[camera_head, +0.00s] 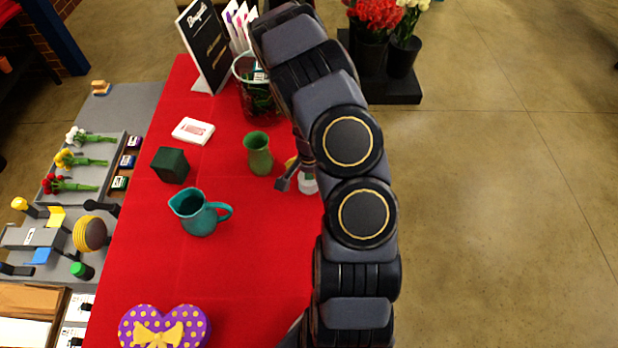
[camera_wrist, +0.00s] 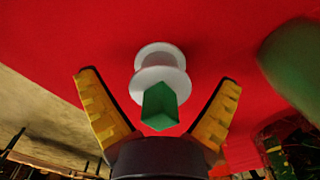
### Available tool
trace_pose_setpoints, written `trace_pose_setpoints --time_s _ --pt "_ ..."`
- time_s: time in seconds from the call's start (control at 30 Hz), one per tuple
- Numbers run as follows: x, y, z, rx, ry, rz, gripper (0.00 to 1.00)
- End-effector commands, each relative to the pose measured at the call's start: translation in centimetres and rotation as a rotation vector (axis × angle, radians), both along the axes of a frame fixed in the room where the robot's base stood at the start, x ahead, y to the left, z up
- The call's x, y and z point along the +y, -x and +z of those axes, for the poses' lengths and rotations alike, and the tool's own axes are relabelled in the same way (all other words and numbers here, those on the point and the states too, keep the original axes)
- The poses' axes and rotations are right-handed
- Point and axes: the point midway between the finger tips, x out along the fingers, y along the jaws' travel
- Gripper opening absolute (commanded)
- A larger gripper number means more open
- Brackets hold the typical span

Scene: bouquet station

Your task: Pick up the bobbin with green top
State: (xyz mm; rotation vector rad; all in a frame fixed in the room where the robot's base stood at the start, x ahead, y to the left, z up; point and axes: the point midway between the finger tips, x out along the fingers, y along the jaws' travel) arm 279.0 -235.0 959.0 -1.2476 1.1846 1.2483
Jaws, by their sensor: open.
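The bobbin (camera_wrist: 160,64) is a white spool with a green block-like top (camera_wrist: 160,106) on the red tablecloth. In the wrist view it sits between the two yellow-padded fingers of my gripper (camera_wrist: 159,82). The gripper is open, with red cloth showing between each finger and the bobbin. In the head view my gripper (camera_head: 294,176) is low over the right side of the table. A white part of the bobbin (camera_head: 308,186) shows beside it, and my arm hides much of the rest.
A green vase (camera_head: 258,153) stands just left of my gripper, and a teal pitcher (camera_head: 199,213) is farther left. A dark green box (camera_head: 170,165), a card pack (camera_head: 193,131) and a purple heart box (camera_head: 164,328) are on the cloth. The near middle of the red cloth is clear.

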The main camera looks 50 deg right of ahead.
Motion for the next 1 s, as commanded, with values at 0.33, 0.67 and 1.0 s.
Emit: trace_pose_setpoints --time_s 0.33,0.67,1.0 --pt "0.0 0.0 0.1 -0.001 0.000 0.000 0.24" --pt "0.0 -0.1 0.2 -0.001 0.001 0.000 0.24" --pt "-0.2 -0.2 4.0 -0.006 0.006 0.002 0.24"
